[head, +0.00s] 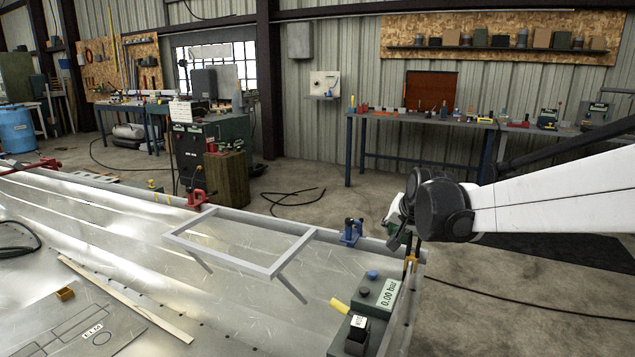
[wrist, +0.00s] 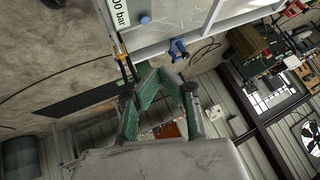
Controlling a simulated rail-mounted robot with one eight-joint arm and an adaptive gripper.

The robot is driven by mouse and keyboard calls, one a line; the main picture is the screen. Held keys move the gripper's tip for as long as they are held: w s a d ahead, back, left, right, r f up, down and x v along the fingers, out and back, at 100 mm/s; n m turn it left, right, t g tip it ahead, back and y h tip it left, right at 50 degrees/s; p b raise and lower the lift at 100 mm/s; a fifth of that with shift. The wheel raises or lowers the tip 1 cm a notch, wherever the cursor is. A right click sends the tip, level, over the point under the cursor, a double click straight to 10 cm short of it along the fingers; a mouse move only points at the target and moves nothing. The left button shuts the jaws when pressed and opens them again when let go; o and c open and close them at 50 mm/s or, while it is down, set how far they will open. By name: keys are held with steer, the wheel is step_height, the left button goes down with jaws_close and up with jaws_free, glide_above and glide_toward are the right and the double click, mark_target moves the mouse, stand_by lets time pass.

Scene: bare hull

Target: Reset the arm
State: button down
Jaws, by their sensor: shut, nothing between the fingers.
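My arm reaches in from the right in the head view, with my gripper (head: 404,232) at its end, partly hidden behind the dark wrist joint. It hangs over the right end of the metal hull panel (head: 110,245), near the blue clamp (head: 351,231). In the wrist view my gripper (wrist: 171,80) shows its green-lined fingers, shut with nothing held. The grey rectangular frame (head: 205,252) stands on the panel, left of my gripper and apart from it.
A gauge box reading 0.00 bar (head: 388,293) sits at the panel's front right edge. A red clamp (head: 196,198) is on the far edge. A workbench with tools (head: 425,119) stands along the back wall. Concrete floor (head: 320,165) is open between them, with a black cable on it.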

steer(key=s+r+n+p, duration=0.1)
steer(key=s+r, duration=0.4)
steer(key=s, duration=0.7)
steer(key=s+f+n+p, duration=0.1)
steer(key=s+p, duration=0.1)
steer(key=s, duration=1.1)
steer(key=s+f+n+g+h+p, duration=0.1)
steer(key=s+n, duration=0.1)
steer(key=s, duration=1.1)
steer(key=shift+d+f+p, duration=0.25)
steer(key=shift+p, duration=0.15)
